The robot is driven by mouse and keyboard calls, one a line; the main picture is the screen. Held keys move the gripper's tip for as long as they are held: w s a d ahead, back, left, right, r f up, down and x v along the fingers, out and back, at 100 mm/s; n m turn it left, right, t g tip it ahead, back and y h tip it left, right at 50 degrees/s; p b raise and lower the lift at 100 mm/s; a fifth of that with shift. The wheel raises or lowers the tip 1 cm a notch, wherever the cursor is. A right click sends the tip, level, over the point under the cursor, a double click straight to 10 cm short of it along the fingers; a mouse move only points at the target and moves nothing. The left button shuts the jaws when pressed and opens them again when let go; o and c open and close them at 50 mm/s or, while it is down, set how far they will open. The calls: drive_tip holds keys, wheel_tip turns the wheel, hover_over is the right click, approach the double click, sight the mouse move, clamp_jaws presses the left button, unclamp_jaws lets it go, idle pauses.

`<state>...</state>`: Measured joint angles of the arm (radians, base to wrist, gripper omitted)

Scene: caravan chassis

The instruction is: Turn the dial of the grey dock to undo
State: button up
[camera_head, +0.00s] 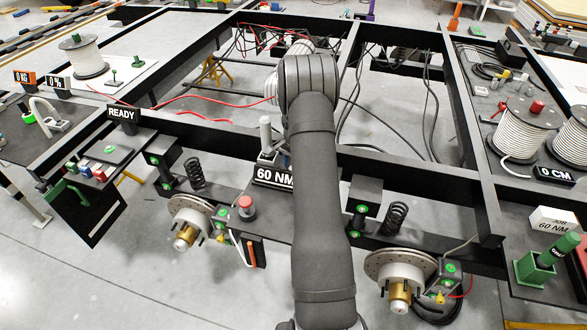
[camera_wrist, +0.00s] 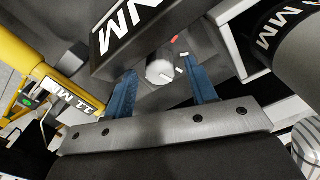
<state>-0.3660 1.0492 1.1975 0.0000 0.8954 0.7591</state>
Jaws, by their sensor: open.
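The grey dock (camera_wrist: 180,95) is close in the wrist view, with its dark sign reading "NM" (camera_wrist: 125,22). In the head view the sign reads "60 NM" (camera_head: 273,177). A light grey round knob, which looks like the dial (camera_wrist: 160,72), sits on the dock, with a white mark at its right and a red mark (camera_wrist: 175,40) above. My gripper (camera_wrist: 163,82) is open, its two blue fingers on either side of the dial in the picture. I cannot tell whether they touch it. My arm hides the gripper in the head view.

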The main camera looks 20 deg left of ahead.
drive_tip(key=shift+f, duration=0.9)
drive_tip(key=shift+c, duration=0.4)
drive_tip(key=c, duration=0.9)
drive_tip(key=shift+n, duration=0.4)
drive_tip(key=n, duration=0.3)
drive_tip(key=shift+n, duration=2.5)
